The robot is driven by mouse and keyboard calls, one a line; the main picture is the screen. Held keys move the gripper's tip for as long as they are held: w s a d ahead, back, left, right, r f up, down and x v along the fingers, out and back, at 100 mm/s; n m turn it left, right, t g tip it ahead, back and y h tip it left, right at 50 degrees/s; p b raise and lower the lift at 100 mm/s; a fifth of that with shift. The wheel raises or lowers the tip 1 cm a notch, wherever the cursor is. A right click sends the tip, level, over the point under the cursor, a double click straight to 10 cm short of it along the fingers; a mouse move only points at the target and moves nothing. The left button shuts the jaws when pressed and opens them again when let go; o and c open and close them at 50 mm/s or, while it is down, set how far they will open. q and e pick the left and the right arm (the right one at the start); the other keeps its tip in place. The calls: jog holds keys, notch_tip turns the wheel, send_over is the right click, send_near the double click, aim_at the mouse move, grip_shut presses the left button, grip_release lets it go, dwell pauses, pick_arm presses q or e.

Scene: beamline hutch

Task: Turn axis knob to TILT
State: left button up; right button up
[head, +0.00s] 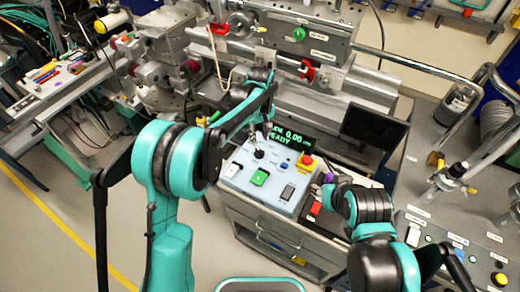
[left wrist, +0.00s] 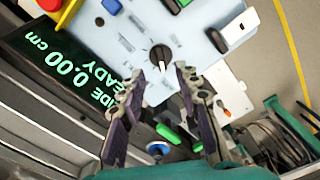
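The black axis knob (left wrist: 160,56) with a white pointer mark sits on a light blue control box (left wrist: 120,18). In the head view the knob (head: 259,154) is small, near the box's back left. A dark display (left wrist: 65,70) beside it shows green text ending "IDE 0.00 cm" and "READY". My left gripper (left wrist: 160,72) is open and empty, its two fingertips apart on either side of the knob's near edge; I cannot tell whether they touch it. In the head view it (head: 256,132) reaches down over the box. My right gripper (head: 325,190) is mostly hidden by its arm.
A dark monitor (head: 375,133) stands behind to the right. Metal rails and stages fill the back. Floor is free at the left.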

aim_at(260, 152)
pick_arm(q)
notch_tip(260, 152, down, 8)
jog(key=shift+r+b, duration=0.25)
jog(key=shift+b, duration=0.95)
grip_shut()
